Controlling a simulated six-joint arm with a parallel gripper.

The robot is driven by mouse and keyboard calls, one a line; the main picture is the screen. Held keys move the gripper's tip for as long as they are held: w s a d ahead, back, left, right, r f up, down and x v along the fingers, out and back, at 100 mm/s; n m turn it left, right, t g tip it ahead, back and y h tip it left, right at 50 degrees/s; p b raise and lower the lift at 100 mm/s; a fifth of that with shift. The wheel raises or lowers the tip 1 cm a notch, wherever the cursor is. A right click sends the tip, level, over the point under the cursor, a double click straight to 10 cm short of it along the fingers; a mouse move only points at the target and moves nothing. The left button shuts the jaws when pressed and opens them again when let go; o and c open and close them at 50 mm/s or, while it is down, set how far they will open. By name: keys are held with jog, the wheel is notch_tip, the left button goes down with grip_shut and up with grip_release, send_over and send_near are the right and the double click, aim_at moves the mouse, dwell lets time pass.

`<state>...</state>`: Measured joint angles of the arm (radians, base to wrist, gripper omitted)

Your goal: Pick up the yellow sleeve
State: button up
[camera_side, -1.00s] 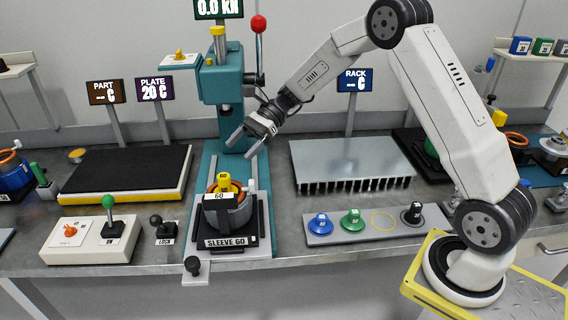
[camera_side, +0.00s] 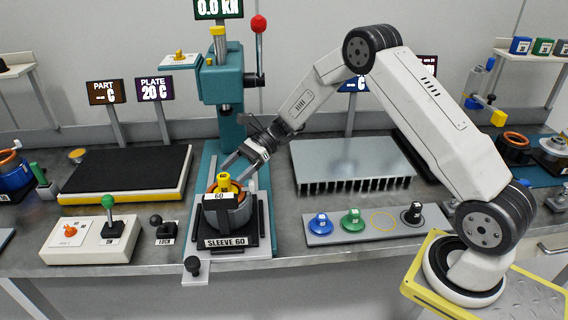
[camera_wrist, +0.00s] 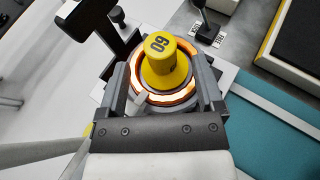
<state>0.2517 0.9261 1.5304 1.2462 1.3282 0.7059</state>
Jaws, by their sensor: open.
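The yellow sleeve (camera_side: 225,183), marked 60, stands upright in the copper-ringed stator housing (camera_side: 228,213) on the press base. In the wrist view the yellow sleeve (camera_wrist: 165,62) rises from the middle of the copper ring (camera_wrist: 186,93). My gripper (camera_side: 232,171) is open and empty, just above and beside the sleeve in the side view. In the wrist view its two fingers (camera_wrist: 163,75) reach forward on either side of the ring, with the sleeve between them in the picture. I cannot tell whether a finger touches the sleeve.
The teal press head (camera_side: 222,85) stands over the back of the base. A control box (camera_side: 92,240) with a green-knobbed lever is at left. A finned metal rack (camera_side: 350,163) and a tray of coloured pieces (camera_side: 378,225) are at right. A black-topped plate (camera_side: 128,173) lies at left.

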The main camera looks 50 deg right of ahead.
aim_at(225, 185)
jog(key=shift+x, duration=2.8)
jog(key=shift+w+r, duration=0.1)
grip_shut()
